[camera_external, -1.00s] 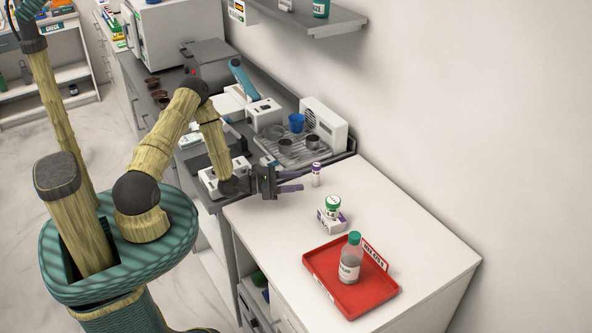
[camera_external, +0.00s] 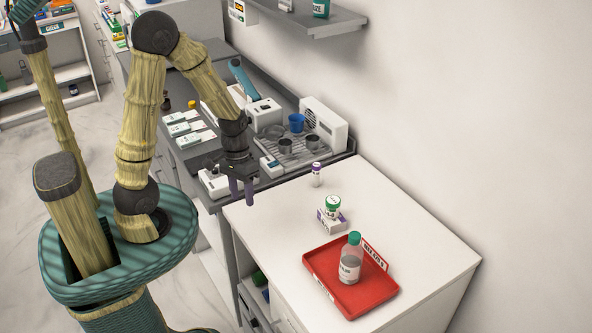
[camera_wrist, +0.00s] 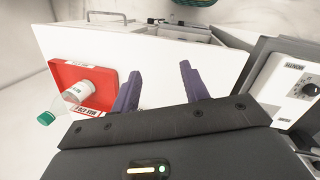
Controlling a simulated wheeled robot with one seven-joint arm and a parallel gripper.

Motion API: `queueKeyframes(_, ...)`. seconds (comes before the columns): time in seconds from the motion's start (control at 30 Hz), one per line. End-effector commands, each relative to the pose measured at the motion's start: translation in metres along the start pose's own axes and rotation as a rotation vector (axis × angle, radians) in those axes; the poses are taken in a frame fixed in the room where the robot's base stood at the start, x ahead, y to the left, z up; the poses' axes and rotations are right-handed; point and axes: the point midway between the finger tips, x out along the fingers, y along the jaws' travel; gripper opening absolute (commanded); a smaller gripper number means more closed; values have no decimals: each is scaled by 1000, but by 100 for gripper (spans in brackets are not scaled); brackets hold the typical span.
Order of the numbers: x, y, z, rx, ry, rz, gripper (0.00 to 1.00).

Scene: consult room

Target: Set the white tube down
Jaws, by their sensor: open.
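A small white tube with a purple cap (camera_external: 316,176) stands upright on the white counter (camera_external: 410,240), near its back edge by the wall. I take it to be the white tube. My gripper (camera_external: 242,197) points down at the left corner of the counter, apart from the tube and to its left. Its two purple fingers are spread with nothing between them, also in the wrist view (camera_wrist: 160,70). The tube does not show in the wrist view.
A green-lidded jar (camera_external: 333,203) is at a small white box (camera_external: 331,222). A red tray (camera_external: 320,268) holds a green-capped bottle (camera_external: 350,262); both show in the wrist view. A drip-tray machine (camera_external: 332,128) stands behind.

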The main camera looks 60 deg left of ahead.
Motion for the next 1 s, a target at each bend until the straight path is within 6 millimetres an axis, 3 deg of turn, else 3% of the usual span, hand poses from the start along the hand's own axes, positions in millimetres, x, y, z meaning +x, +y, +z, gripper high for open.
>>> queueKeyframes(0.13,-34,-4,-9,214,211,-113,45)
queueKeyframes(0.3,-54,-3,-15,335,328,-161,45)
queueKeyframes(1.0,-54,-3,-16,342,334,-165,45)
